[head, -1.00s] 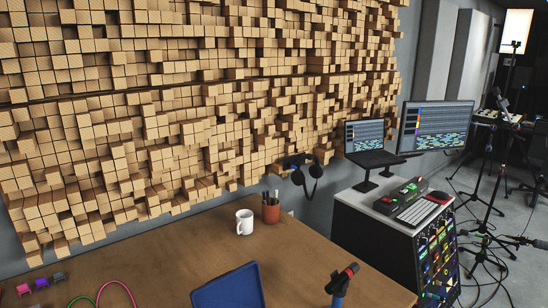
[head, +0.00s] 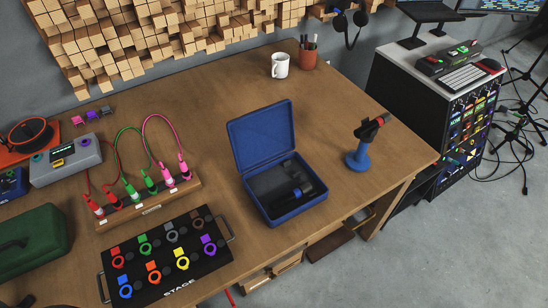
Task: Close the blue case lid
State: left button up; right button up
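The blue case (head: 305,211) stands on the wooden desk, right of its middle in the head view. Its blue lid (head: 261,137) is open, raised at the back and leaning away from the desk's front edge. Inside the case lie dark padding (head: 268,183) and a black microphone-like object (head: 296,199). Neither of my grippers shows in the head view.
A blue stand with a microphone (head: 358,159) is right of the case. A white mug (head: 280,66) and a pen cup (head: 308,57) are behind it. A cable rack (head: 149,204) and a black STAGE board (head: 167,258) are to the left. Bare desk lies around the case.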

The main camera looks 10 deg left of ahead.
aim_at(259, 137)
jog(key=u, duration=1.65)
jog(key=k+l, duration=0.2)
jog(key=l, duration=0.15)
jog(key=k+l, duration=0.2)
jog(key=l, duration=0.15)
jog(key=u, duration=0.05)
